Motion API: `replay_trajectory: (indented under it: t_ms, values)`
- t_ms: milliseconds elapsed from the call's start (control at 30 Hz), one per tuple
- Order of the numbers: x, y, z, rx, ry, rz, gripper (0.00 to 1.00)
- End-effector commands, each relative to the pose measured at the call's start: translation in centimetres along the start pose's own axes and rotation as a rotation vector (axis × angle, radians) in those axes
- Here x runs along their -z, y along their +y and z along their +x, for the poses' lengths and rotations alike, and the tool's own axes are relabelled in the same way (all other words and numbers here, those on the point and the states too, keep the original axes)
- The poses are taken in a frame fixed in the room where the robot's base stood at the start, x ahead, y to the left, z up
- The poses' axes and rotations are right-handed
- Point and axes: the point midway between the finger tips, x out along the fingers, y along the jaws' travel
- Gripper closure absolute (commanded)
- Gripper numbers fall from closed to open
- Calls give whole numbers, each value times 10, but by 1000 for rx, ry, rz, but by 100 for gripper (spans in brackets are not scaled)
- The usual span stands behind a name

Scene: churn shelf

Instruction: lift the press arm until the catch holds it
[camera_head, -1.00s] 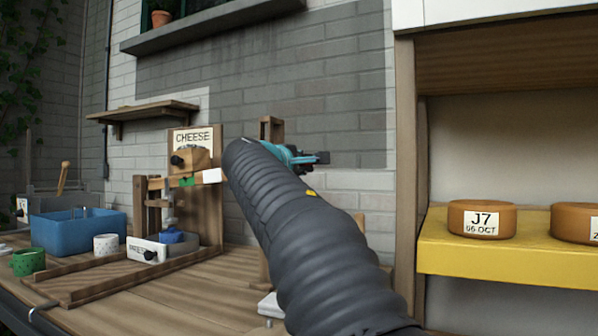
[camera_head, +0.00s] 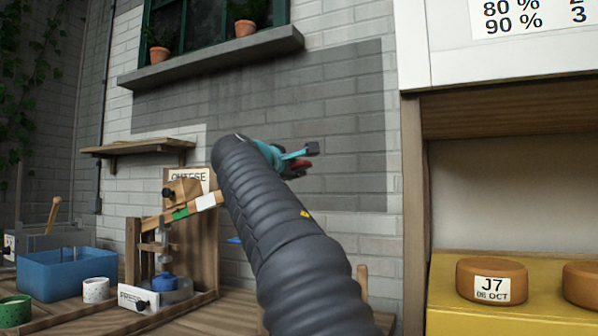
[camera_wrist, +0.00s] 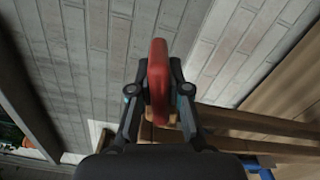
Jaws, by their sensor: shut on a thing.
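The press arm (camera_head: 182,211) is a wooden beam with green and white bands, in the head view left of my arm. It slopes up to the right, and its right part is hidden behind my arm. My gripper (camera_head: 306,160) is raised in front of the brick wall. In the wrist view it is shut on a red handle (camera_wrist: 158,62), with one finger on each side. The handle's link to the beam is hidden. The press frame (camera_head: 204,245) stands upright below, behind the beam. I cannot make out the catch.
A blue tub (camera_head: 68,274), a speckled cup (camera_head: 96,289) and a green cup (camera_head: 14,310) stand at left on the bench. A window ledge (camera_head: 215,55) juts out above. At right, a yellow shelf (camera_head: 450,262) holds cheese wheels (camera_head: 491,280).

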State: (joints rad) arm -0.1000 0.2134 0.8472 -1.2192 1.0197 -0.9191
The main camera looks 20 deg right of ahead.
Motion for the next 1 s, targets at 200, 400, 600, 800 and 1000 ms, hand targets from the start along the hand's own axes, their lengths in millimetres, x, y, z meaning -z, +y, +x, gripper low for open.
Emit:
replay_trajectory:
  t_ms: [200,400,600,800,1000]
  values:
    - [0,1,0,-2,2,1,58]
    - [-1,0,0,-2,0,1,58]
    - [-1,1,-7,-3,1,2,58]
    - [0,1,-38,-3,5,2,58]
    - [0,1,-79,-3,5,2,58]
